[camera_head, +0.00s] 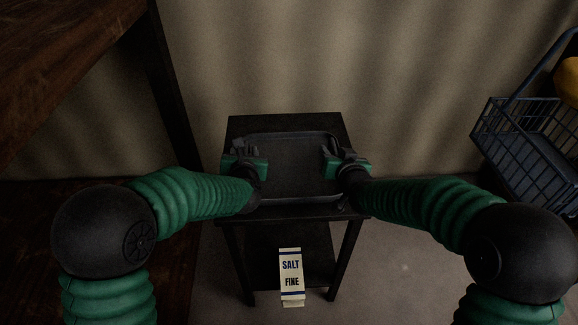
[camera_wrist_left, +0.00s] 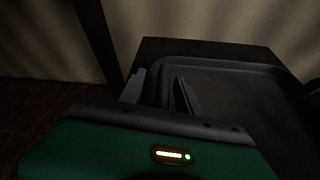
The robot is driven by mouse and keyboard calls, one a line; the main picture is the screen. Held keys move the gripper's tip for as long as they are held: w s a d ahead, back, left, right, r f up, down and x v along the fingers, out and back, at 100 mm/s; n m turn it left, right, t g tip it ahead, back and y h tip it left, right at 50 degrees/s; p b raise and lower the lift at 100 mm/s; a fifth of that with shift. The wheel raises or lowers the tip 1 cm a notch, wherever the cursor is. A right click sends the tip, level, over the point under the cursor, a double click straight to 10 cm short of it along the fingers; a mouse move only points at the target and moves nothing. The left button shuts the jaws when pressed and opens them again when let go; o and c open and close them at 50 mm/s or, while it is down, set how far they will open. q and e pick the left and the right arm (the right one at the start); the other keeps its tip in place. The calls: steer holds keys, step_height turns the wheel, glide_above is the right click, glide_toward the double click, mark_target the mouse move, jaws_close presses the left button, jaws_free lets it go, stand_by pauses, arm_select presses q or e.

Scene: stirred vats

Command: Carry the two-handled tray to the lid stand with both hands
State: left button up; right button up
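The dark two-handled tray (camera_head: 293,165) rests flat on the top of a small black stand (camera_head: 283,122). Its rim also shows in the left wrist view (camera_wrist_left: 223,66). My left gripper (camera_head: 243,146) is at the tray's left side. In the left wrist view its two fingers (camera_wrist_left: 162,92) stand apart, with the tray's left edge between them. My right gripper (camera_head: 335,154) is at the tray's right side, and its finger gap is too dark to judge. The handles are hard to make out under the grippers. I cannot tell which piece is the lid stand.
A salt box (camera_head: 290,278) stands low at the front of the stand. A blue wire basket cart (camera_head: 530,150) with a yellow thing (camera_head: 568,80) is at the right. A dark wooden shelf (camera_head: 65,60) fills the left. Floor (camera_head: 400,275) is bare right of the stand.

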arm_select(q)
steer(key=shift+d, duration=0.2)
arm_select(e)
steer(key=shift+d, duration=0.25)
arm_select(q)
steer(key=shift+a, duration=0.1)
jaws_close()
arm_select(e)
steer(key=shift+a, duration=0.15)
jaws_close()
arm_select(q)
steer(key=shift+r, duration=0.1)
arm_select(e)
steer(key=shift+r, duration=0.1)
stand_by(0.4)
